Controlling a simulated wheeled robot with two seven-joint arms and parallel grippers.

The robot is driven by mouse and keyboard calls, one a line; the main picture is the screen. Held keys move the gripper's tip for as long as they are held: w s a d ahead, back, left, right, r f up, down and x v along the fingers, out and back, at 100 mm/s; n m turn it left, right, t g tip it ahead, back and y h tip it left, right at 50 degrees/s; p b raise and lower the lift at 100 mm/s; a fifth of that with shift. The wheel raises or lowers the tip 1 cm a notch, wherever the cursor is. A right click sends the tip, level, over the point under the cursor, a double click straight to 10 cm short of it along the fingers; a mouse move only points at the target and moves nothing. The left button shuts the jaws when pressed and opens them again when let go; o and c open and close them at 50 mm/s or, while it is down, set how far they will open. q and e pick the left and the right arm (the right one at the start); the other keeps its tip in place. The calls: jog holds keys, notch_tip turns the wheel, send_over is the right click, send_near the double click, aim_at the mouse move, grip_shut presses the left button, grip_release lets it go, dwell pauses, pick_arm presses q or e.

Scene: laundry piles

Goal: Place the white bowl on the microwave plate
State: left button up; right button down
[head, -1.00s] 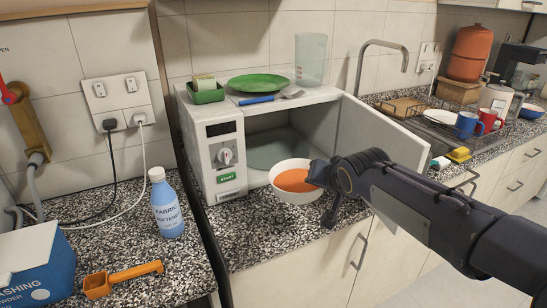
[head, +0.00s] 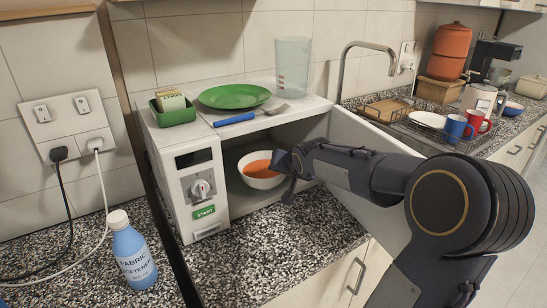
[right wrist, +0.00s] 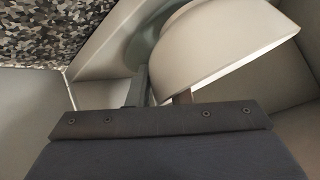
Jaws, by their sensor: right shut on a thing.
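The white bowl (head: 263,184) with orange contents is inside the open microwave (head: 192,174), near its mouth, and looks about level. My right gripper (head: 283,164) is shut on the bowl's right rim. In the right wrist view the bowl (right wrist: 215,48) shows as a large pale curved shape beyond the gripper (right wrist: 160,98). The microwave plate is mostly hidden behind the bowl in the head view. I cannot tell whether the bowl touches it. My left gripper is not in view.
The microwave door (head: 366,139) stands open to the right, close beside my right arm. A green plate (head: 234,96), a green tray with a sponge (head: 172,112) and a clear jug (head: 293,66) stand on top. A fabric softener bottle (head: 133,255) stands left of the microwave.

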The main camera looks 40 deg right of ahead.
aim_at(264, 173)
jog(key=w, duration=0.1)
jog(key=w+d, duration=0.1)
jog(key=w, duration=0.2)
jog(key=shift+d+r+p, duration=0.2)
jog(key=shift+d+p, duration=0.05)
jog(key=shift+p, duration=0.05)
jog(key=w, duration=0.2)
jog(key=w+d+p, duration=0.1)
jog(key=shift+w+d, duration=0.15)
jog(key=shift+w, duration=0.25)
jog(key=shift+s+f, duration=0.1)
jog(key=shift+f, duration=0.55)
jog(key=shift+s+f, duration=0.1)
jog(key=shift+f, duration=0.05)
jog(key=c, duration=1.3)
grip_release()
jog(key=shift+f, duration=0.1)
